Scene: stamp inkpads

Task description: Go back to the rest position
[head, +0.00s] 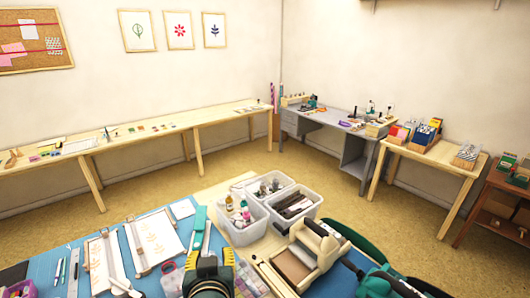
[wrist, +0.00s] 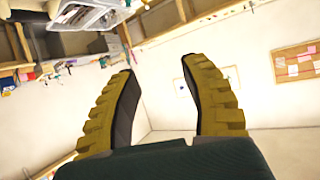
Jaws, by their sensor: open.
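My gripper fills the middle of the wrist view (wrist: 165,90), its two ribbed yellow-and-black fingers spread apart. There is nothing between the fingers, only the pale wall behind.
The near table's blue mat (head: 185,208) holds wooden frames (head: 150,240) and pens. Clear bins (head: 238,228) and a roller press (head: 310,252) stand to the right. A long side table (head: 120,146) and a grey desk (head: 325,121) line the walls. Open floor lies between.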

